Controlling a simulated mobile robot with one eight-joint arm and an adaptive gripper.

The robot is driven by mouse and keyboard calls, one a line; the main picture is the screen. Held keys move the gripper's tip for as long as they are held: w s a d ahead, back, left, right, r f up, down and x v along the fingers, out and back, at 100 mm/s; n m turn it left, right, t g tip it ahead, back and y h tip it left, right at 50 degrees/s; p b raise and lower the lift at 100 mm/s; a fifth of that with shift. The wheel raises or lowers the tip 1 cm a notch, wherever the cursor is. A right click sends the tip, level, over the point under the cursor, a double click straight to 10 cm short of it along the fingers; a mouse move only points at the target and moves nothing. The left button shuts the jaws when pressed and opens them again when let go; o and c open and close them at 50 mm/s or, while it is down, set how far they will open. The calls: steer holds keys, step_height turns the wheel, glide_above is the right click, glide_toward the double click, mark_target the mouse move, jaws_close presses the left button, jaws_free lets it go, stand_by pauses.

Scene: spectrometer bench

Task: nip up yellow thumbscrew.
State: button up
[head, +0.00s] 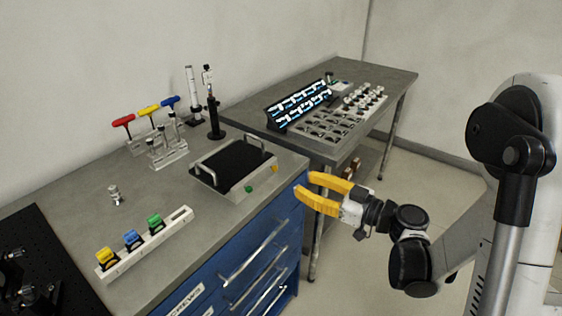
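A small yellow piece (275,168) that looks like a thumbscrew sits at the right front edge of a grey panel (214,189) with a black top and two silver handles. A similar green piece (249,188) is at the panel's near edge. My gripper (304,184) has yellow fingers, parted and with nothing visible between them. It is in the air to the right of the panel, apart from the small yellow piece. A larger yellow-topped item (106,256) stands in a white rack; I cannot tell whether it is a thumbscrew.
The white rack (177,222) also holds blue (132,238) and green (155,222) items. Red, yellow and blue T-handled tools stand behind a clear vial rack (167,156). Blue drawers (250,262) with bar handles lie below the bench edge. A second table (373,81) holds trays.

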mark_target(276, 169)
steer(key=b+x, duration=0.1)
steer(key=x, duration=0.9)
steer(key=shift+w+r+b, duration=0.2)
steer(key=shift+w+b, duration=0.15)
steer(key=shift+b, duration=0.05)
steer(key=shift+c, duration=0.4)
jaws_close()
